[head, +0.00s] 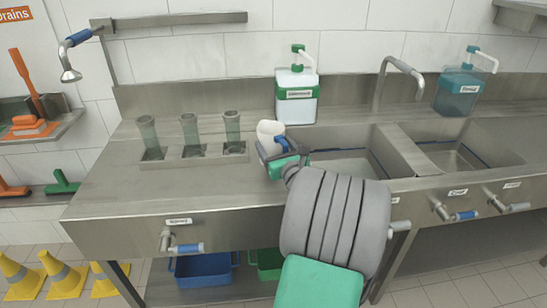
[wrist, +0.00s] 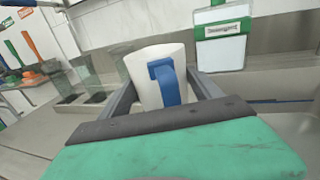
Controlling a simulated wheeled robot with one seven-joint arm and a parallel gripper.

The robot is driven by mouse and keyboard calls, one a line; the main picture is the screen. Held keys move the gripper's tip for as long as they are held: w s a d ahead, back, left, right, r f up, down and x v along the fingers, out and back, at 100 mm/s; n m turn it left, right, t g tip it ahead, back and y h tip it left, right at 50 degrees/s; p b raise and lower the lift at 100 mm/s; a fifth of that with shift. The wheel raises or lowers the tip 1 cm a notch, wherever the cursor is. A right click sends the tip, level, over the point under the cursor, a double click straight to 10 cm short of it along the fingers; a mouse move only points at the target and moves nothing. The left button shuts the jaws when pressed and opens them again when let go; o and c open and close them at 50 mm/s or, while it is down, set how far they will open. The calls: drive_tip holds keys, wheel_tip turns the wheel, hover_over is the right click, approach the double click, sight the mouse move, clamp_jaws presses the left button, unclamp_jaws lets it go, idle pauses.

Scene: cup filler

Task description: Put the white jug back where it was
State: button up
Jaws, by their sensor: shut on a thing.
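The white jug (head: 268,131) has a blue handle and sits at the left edge of the sink area in the head view. My gripper (head: 275,155) is shut on it. In the wrist view the jug (wrist: 157,68) stands between the two grey fingers of my gripper (wrist: 160,95), with its blue handle facing the camera. The jug looks slightly tilted in the head view. Its base is hidden by my gripper, so I cannot tell whether it touches the counter.
Several green-tinted clear tubes stand in a holder (head: 192,160) on the left counter. A green-labelled dispenser (head: 297,95) stands behind the jug, and a blue one (head: 459,92) at the right. Two sink basins (head: 455,157) lie right. The counter's front left (head: 130,195) is clear.

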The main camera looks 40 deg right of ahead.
sight(274, 154)
drive_tip(key=shift+w+d+f, duration=0.15)
drive_tip(key=shift+w+f, duration=0.15)
drive_tip(key=shift+f, duration=0.1)
drive_tip(key=shift+f+b, duration=0.4)
drive_tip(key=shift+f, duration=1.1)
drive_tip(key=shift+f, duration=0.15)
drive_tip(key=o, duration=2)
